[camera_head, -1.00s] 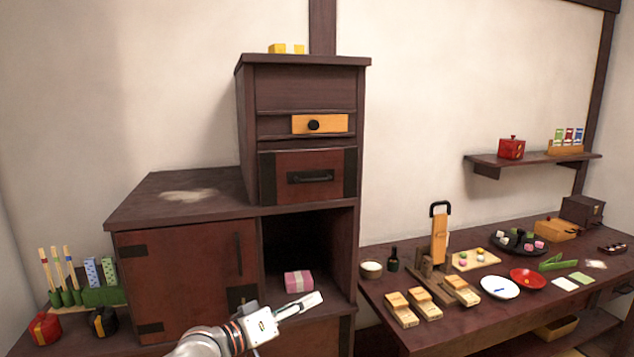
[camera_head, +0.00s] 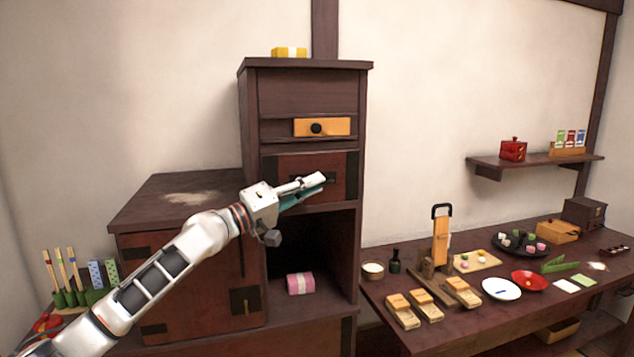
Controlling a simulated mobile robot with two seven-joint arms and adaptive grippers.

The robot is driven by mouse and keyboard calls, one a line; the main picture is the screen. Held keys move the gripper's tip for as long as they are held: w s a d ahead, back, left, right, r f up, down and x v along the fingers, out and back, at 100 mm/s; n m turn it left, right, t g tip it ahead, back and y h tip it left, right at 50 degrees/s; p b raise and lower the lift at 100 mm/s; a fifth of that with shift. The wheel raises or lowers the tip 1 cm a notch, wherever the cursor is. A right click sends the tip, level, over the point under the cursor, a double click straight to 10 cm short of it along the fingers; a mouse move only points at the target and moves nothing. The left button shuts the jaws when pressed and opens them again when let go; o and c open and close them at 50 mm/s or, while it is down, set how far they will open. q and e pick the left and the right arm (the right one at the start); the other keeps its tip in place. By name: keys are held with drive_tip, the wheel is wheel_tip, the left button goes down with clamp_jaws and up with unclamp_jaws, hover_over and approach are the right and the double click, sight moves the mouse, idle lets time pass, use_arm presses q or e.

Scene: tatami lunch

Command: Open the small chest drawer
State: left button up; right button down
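The dark wooden chest (camera_head: 308,90) stands against the wall. Its small drawer (camera_head: 345,162) has a reddish-brown front with black corner plates and a black bar handle. My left gripper (camera_head: 312,182) is in front of this drawer's lower part and covers much of the handle. I cannot tell whether its fingers touch the handle or how far apart they are. The drawer looks closed. Above it is a lighter wooden panel with a black round knob (camera_head: 316,128). My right gripper is not in view.
An open compartment below the drawer holds a pink bundle (camera_head: 299,284). A yellow bundle (camera_head: 289,52) lies on top of the chest. A lower cabinet (camera_head: 165,205) is at left, partly behind my arm. A table (camera_head: 400,342) with dishes and wooden boxes stands at right.

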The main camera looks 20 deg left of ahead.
use_arm(q)
drive_tip(key=shift+x, duration=0.9)
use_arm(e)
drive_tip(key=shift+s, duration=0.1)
use_arm(q)
clamp_jaws()
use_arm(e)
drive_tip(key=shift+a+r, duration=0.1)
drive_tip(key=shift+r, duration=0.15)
